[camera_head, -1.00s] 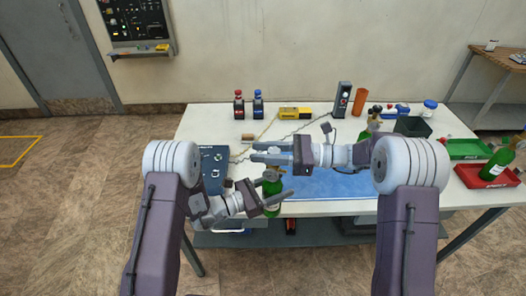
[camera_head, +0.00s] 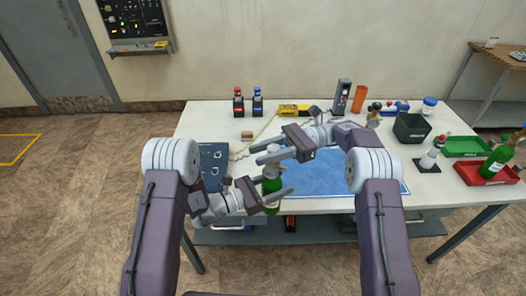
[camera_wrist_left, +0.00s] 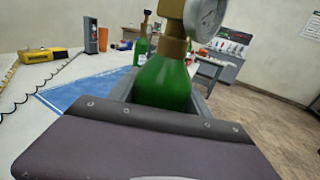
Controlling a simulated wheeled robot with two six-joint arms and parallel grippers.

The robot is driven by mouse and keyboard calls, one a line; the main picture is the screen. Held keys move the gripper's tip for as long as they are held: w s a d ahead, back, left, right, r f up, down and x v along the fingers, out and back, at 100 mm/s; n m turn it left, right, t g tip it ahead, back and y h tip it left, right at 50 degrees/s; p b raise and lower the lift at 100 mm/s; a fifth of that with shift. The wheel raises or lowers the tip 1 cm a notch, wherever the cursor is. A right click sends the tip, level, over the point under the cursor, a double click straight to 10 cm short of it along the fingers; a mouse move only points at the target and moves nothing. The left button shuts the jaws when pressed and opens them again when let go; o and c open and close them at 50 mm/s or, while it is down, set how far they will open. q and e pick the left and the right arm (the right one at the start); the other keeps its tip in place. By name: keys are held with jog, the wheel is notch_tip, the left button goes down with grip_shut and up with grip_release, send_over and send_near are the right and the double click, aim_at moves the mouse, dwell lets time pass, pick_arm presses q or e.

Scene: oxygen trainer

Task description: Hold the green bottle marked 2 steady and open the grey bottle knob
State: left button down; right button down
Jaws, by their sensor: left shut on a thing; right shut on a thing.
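A green bottle (camera_head: 272,207) stands upright at the table's front edge. My left gripper (camera_head: 277,188) is shut around its body. The left wrist view shows the bottle's green shoulder (camera_wrist_left: 165,85) between the fingers, with a brass neck and a round gauge (camera_wrist_left: 206,16) above. No number shows on it. My right gripper (camera_head: 260,155) is at the bottle's top, above my left gripper, with its fingers pointing left. It is shut on a part there that appears to be the grey knob; the fingers largely hide it. The knob's turn cannot be seen.
A blue mat (camera_head: 335,178) lies right of the bottle, mostly clear. A blue panel (camera_head: 213,160) is to the left. Behind stand a yellow device (camera_head: 290,109), a grey box (camera_head: 342,97) and a dark bin (camera_head: 412,127). Red (camera_head: 470,176) and green (camera_head: 466,146) trays are at right.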

dwell(0.5)
jog(key=c, duration=1)
grip_release()
jog(key=shift+c, duration=0.2)
